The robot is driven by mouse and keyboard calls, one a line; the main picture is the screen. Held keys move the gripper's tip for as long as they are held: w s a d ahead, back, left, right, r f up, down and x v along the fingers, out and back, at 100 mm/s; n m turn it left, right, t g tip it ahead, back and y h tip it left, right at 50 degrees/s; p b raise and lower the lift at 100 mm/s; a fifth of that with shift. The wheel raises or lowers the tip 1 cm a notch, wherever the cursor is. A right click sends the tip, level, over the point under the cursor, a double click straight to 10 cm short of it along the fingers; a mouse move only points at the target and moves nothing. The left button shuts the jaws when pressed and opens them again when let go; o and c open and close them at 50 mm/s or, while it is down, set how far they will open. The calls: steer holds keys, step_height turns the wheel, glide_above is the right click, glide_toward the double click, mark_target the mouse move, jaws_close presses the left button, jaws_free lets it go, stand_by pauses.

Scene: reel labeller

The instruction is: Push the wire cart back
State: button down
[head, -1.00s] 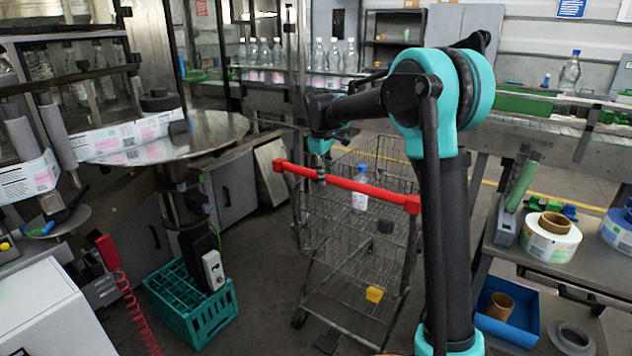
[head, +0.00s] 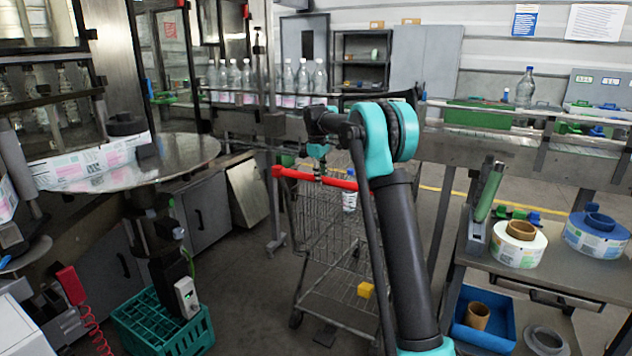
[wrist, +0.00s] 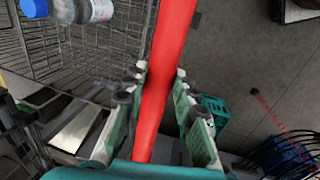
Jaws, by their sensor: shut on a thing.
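The wire cart (head: 327,232) stands upright on the floor in the middle of the head view, partly hidden behind my arm. Its red handle bar (head: 295,173) faces my side. My gripper (head: 319,174) is shut on this bar. In the wrist view the red handle bar (wrist: 174,35) runs between the two fingers of my gripper (wrist: 159,80), and the cart's wire basket (wrist: 45,45) lies to the left.
A green crate (head: 165,325) sits on the floor at left, below a round metal table (head: 190,150). A bench with label reels (head: 518,243) stands at right. A conveyor (head: 500,150) runs across the back. Open floor lies left of the cart.

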steer(key=shift+w+d, duration=0.45)
steer(key=shift+w, duration=0.3)
steer(key=shift+r, duration=0.1)
steer(key=c, duration=1.2)
jaws_free()
step_height(320, 180, up, 12)
steer(key=s+a, duration=0.1)
steer(key=s, duration=0.1)
steer(key=shift+f, duration=0.2)
steer(key=shift+s, duration=0.1)
